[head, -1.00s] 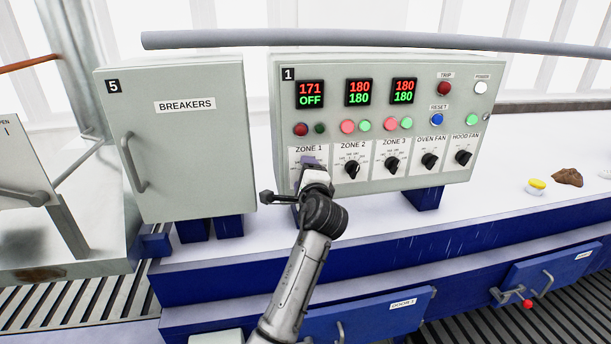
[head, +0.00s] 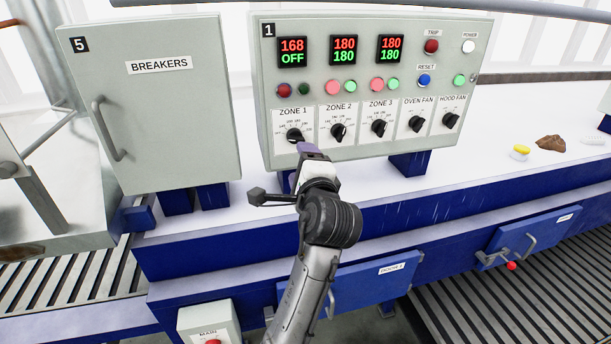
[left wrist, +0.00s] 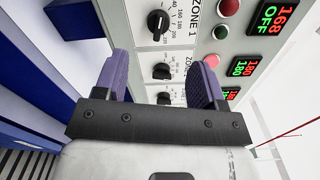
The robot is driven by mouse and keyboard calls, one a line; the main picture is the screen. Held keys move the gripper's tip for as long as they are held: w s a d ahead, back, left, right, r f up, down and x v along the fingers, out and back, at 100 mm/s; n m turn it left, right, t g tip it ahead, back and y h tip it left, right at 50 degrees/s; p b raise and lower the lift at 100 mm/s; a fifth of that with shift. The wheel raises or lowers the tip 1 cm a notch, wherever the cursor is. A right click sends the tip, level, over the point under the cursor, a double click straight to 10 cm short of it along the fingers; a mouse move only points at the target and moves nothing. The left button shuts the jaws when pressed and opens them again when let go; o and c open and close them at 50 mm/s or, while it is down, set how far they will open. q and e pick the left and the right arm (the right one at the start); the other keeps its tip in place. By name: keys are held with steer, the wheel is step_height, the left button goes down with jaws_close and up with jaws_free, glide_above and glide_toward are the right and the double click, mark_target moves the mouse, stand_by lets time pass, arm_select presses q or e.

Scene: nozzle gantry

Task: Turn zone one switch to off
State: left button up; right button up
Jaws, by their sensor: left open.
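The zone 1 switch (head: 294,135) is a black rotary knob on the grey panel marked 1 (head: 375,155). Its display (head: 292,52) reads 168 in red above OFF in green. The knob also shows in the left wrist view (left wrist: 158,22), beyond the fingertips and apart from them. My left gripper (head: 309,150) is just below and right of the knob in the head view. Its two purple fingers are apart and empty in the left wrist view (left wrist: 160,75). My right gripper is in neither view.
More knobs stand to the right: zone 2 (head: 338,131), zone 3 (head: 379,127), oven fan (head: 416,124) and hood fan (head: 450,120). The breakers cabinet (head: 160,110) is on the left. The pale shelf in front of the panel has free room.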

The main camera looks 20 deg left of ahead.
arm_select(q)
steer(key=shift+v, duration=1.05)
